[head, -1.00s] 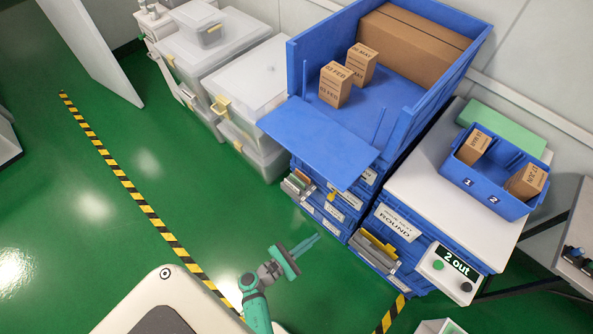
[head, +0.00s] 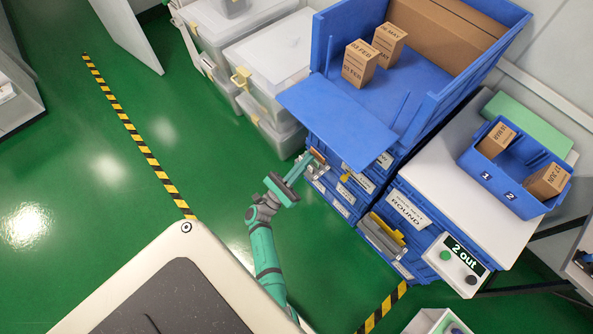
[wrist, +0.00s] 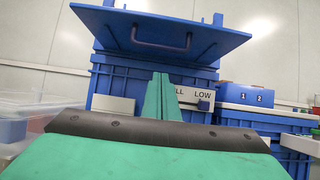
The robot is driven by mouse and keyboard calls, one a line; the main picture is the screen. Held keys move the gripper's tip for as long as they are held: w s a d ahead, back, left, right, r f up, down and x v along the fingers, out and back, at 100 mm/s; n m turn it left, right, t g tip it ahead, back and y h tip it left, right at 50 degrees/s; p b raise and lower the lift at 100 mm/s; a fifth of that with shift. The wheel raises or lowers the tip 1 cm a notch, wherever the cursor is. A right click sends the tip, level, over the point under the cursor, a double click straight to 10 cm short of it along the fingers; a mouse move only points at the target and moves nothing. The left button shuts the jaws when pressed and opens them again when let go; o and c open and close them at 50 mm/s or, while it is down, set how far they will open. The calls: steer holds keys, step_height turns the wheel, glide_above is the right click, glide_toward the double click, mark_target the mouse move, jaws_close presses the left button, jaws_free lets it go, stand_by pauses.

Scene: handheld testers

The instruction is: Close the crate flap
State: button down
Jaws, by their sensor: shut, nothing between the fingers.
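The blue crate (head: 415,95) stands on a stack of blue crates with its front flap (head: 335,115) folded down, sticking outward roughly level. In the wrist view the flap (wrist: 160,32) spans the top of the picture, seen from below, with a dark bar handle on it. My gripper (head: 304,164) is shut and empty, in front of the stack and left of the flap in the head view. In the wrist view its green fingers (wrist: 161,98) are together and point toward the stack below the flap. I see a gap and no contact with the flap.
Two small boxes (head: 360,64) and a long carton (head: 438,42) are inside the crate. Clear lidded bins (head: 265,60) stand to the left. Green floor is open at left.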

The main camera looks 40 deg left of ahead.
steer(key=shift+w+r, duration=0.45)
steer(key=shift+r, duration=0.4)
steer(key=shift+w+r, duration=0.45)
steer(key=shift+r, duration=0.35)
steer(key=shift+w+r, duration=0.45)
steer(key=shift+r, duration=0.4)
steer(key=shift+d, duration=0.1)
steer(key=shift+r, duration=0.15)
